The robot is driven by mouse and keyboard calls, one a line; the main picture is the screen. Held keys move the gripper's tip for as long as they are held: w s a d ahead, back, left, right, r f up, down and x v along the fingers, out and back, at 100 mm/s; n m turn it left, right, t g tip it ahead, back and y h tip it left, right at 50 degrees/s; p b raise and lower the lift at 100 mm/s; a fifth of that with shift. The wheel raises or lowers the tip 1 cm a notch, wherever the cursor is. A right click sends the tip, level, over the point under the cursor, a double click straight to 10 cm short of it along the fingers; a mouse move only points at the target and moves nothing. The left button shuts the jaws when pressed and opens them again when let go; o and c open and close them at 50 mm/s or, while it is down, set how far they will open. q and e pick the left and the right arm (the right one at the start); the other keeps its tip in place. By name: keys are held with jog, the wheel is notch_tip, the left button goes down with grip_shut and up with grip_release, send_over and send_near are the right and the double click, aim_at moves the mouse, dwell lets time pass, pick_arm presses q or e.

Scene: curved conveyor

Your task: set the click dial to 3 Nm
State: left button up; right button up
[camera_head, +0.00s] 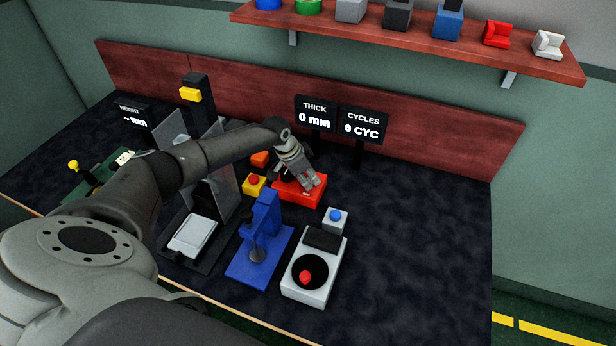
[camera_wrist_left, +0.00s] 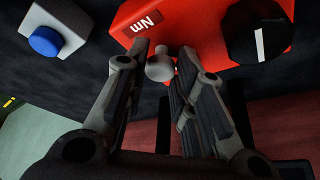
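A red box (camera_head: 290,194) stands on the dark bench, with my left gripper (camera_head: 309,182) over its top. In the left wrist view, the red box (camera_wrist_left: 195,22) carries an upside-down "Nm" label (camera_wrist_left: 145,21). A black round dial (camera_wrist_left: 258,32) with a white pointer line sits on the box, to the right of my fingers. A small grey knob (camera_wrist_left: 160,66) shows between the fingertips of my left gripper (camera_wrist_left: 163,58). The fingers stand apart, and I cannot tell whether they touch the knob. The dial is hidden in the head view. My right gripper is not in view.
A grey box with a blue button (camera_head: 335,219) stands right of the red box. A yellow box with a red button (camera_head: 253,185) stands left. A blue press (camera_head: 263,230) and a white-grey device (camera_head: 327,280) are nearer. The bench's right side is clear.

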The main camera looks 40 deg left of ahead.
pick_arm(q)
grip_shut()
jog(key=shift+f+m+b, duration=0.2)
jog(key=shift+m+b, duration=0.2)
jog(key=shift+b, duration=0.3)
jog(key=m+b, duration=0.2)
jog(key=b, duration=0.1)
jog(key=m+g+h+b, duration=0.1)
jog(key=m+b, duration=0.2)
jog(key=b, duration=0.1)
jog(key=shift+w+a+h, duration=0.1)
jog(key=shift+w+h, duration=0.1)
jog(key=shift+h, duration=0.1)
jog(key=shift+r+m+g+b, duration=0.2)
jog(key=shift+m+g+b, duration=0.6)
jog(key=shift+m+b, duration=0.85)
jog(key=o, duration=0.8)
grip_release()
jog(key=v, duration=1.2)
jog(key=shift+w+a, duration=0.1)
jog(key=shift+a, duration=0.15)
